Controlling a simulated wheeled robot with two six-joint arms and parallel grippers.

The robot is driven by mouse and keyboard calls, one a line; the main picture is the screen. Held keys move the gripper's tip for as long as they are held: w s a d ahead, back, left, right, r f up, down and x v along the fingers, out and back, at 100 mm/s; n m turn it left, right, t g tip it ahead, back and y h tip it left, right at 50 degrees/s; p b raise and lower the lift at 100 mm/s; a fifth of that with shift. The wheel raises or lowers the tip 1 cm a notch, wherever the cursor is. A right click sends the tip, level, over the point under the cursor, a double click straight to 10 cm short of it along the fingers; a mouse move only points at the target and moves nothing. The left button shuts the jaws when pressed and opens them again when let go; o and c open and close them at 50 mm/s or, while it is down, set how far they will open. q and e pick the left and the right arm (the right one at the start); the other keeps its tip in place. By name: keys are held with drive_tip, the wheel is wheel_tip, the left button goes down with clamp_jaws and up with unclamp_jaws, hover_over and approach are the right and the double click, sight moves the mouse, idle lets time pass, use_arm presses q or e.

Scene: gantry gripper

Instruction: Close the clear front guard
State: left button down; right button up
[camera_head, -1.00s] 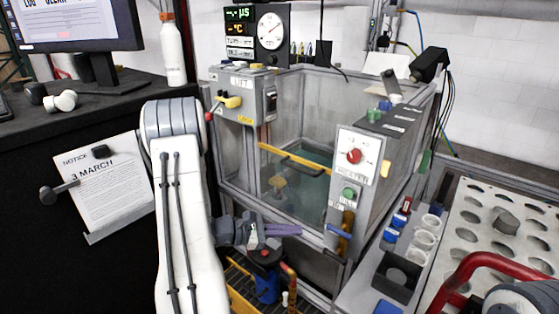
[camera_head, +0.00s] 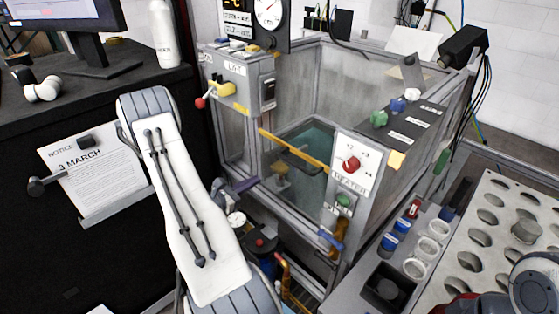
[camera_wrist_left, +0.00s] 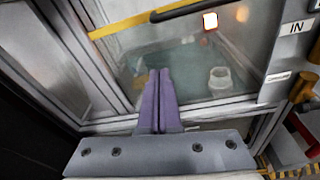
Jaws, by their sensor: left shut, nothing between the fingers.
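The clear front guard (camera_wrist_left: 200,62) is a see-through panel on the front of the tank. Its yellow top bar (camera_head: 287,148) runs across the opening partway up the frame, with open space above it. A dark handle (camera_head: 300,158) is fixed along the bar. My left gripper (camera_head: 248,184) is shut and empty, in front of the guard's lower left side, below the bar. In the left wrist view its purple fingers (camera_wrist_left: 158,74) point at the panel. I cannot tell whether they touch it. The right gripper is out of view.
The LIFT box (camera_head: 238,82) with a red-knobbed lever stands left of the opening. The HEATER panel (camera_head: 350,165) stands to its right. A notice (camera_head: 92,175) hangs on the dark bench front. A tray with cups (camera_head: 415,250) lies to the right. Pipes (camera_head: 285,270) are below.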

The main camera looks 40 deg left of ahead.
use_arm(q)
drive_tip(key=w+d+r+p, duration=0.1)
drive_tip(key=w+r+p, duration=0.1)
drive_tip(key=w, duration=0.7)
drive_tip(key=shift+w+r+p, duration=0.15)
drive_tip(key=shift+r+p, duration=0.1)
drive_tip(key=shift+p, duration=0.25)
drive_tip(key=shift+d, duration=0.1)
wheel_tip(320, 180, up, 10)
drive_tip(key=p, duration=0.4)
drive_tip(key=shift+w+r, duration=0.1)
drive_tip(key=shift+r, duration=0.05)
